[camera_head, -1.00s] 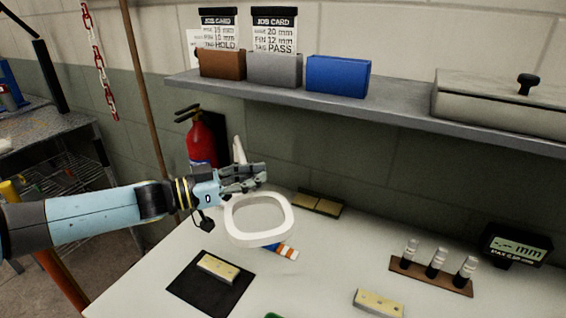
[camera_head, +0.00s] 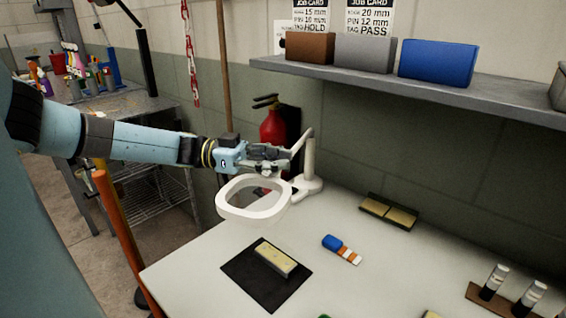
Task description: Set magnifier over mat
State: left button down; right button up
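The magnifier (camera_head: 252,215) has a white rounded ring head on a jointed white arm, with its base at the back left of the table. My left gripper (camera_head: 284,160) appears shut on the magnifier's arm, just behind the ring; the fingers hide the exact contact. The ring hangs above the table, over the area behind and slightly left of the mat in the picture. The black mat (camera_head: 261,286) lies flat near the table's left edge, with a cream plate with holes (camera_head: 275,258) on it. My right gripper is out of view.
A blue, orange and white strip (camera_head: 341,249) lies right of the mat. A yellow-topped tray (camera_head: 388,212) sits by the wall. A rack of dark vials (camera_head: 500,296) stands at right. A shelf (camera_head: 420,88) with boxes overhangs the back. A fire extinguisher (camera_head: 273,128) stands behind.

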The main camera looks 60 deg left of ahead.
pick_arm(q)
jog(key=shift+s+f, duration=0.15)
jog(key=c, duration=1.1)
grip_release()
jog(key=shift+c, duration=0.2)
jog(key=v, duration=1.2)
